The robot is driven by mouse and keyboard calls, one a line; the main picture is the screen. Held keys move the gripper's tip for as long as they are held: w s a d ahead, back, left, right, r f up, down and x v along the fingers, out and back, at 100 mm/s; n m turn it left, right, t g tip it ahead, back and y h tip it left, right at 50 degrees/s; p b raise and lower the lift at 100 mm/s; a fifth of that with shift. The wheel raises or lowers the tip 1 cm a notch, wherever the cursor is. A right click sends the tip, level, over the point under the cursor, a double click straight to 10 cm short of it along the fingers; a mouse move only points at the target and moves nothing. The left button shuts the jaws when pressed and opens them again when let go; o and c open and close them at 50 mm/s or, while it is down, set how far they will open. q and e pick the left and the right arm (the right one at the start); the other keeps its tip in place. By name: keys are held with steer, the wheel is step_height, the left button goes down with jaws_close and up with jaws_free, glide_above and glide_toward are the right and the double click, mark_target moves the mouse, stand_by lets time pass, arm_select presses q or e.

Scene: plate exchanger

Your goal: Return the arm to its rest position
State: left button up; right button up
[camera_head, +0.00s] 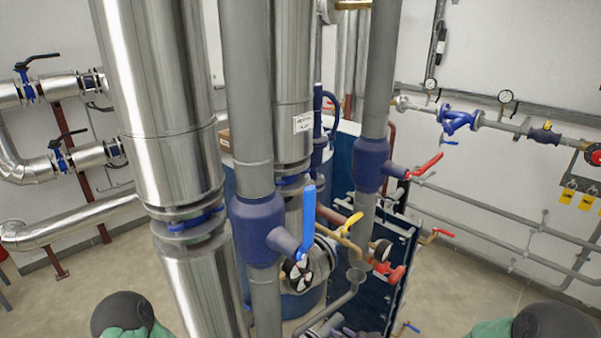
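Parts of my two arms show at the bottom edge, as dark round joints with green covers, one at the left and one at the right. Neither gripper can be seen in the head view, so whether they are open or hold anything is hidden. In front of me stands a grey vertical pipe with a dark blue valve body (258,222) and a bright blue lever (308,218) pointing up. To its right is a second blue valve body (371,165) with a red lever (427,164) slanting up to the right.
A thick shiny metal pipe (165,110) stands close at left. A yellow lever (350,223), a dark gauge (382,250) and a dark blue plate unit (400,265) are behind the valves. Wall pipes with gauges (506,97) run at right. Bare floor (470,290) shows at lower right.

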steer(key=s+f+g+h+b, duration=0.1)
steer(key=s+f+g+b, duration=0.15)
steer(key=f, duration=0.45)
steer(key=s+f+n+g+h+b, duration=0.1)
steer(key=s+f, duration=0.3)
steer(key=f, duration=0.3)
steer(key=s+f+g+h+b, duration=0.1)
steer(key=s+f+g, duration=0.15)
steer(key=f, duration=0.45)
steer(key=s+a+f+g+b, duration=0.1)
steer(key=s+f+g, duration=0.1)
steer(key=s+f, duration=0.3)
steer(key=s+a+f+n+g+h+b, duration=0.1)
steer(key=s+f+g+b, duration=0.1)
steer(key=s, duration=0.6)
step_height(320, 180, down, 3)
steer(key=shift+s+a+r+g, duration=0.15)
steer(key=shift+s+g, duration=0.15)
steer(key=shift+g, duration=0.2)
